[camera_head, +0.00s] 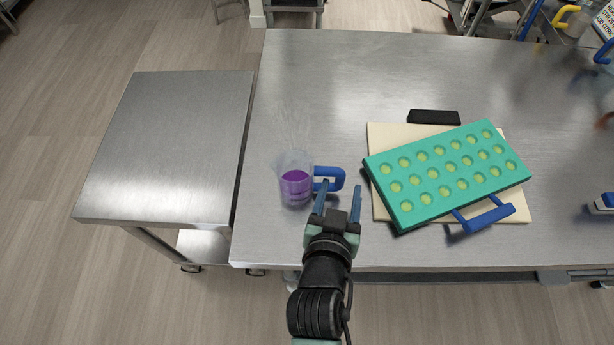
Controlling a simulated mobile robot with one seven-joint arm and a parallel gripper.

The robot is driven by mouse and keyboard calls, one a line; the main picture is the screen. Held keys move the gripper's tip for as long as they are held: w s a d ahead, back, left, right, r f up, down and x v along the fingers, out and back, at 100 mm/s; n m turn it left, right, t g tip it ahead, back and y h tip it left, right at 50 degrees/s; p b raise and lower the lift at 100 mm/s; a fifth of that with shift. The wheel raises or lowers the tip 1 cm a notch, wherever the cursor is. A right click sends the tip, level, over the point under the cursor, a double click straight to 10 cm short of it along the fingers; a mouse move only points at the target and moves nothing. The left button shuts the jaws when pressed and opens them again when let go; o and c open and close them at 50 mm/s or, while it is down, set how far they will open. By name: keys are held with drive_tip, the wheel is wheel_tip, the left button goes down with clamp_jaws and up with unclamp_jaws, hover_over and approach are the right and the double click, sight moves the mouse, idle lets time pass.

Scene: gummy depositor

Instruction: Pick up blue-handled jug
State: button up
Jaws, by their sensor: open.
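The blue-handled jug (297,181) stands upright near the left end of the steel table. It is clear, with purple liquid inside. Its blue handle (335,179) points right. My gripper (339,190) is open, its two fingers reaching toward the back of the table. The left fingertip overlaps the handle's lower part in the picture, and the right fingertip lies to the right of the handle. I cannot tell whether a finger touches the handle or is above it.
A teal mold tray (410,205) with a blue handle (487,218) lies on a cream board (380,135) to the right. A black block (434,117) sits behind it. A lower steel side table (165,145) stands empty at left. The back of the main table (340,75) is clear.

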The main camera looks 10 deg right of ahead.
drive_tip(key=shift+a+f+p+x, duration=0.1)
drive_tip(key=shift+p+x, duration=0.1)
drive_tip(key=shift+x, duration=1.7)
drive_tip(key=shift+a+f+p+x, duration=0.1)
drive_tip(key=shift+p+x, duration=0.05)
drive_tip(key=shift+x, duration=1.75)
clamp_jaws()
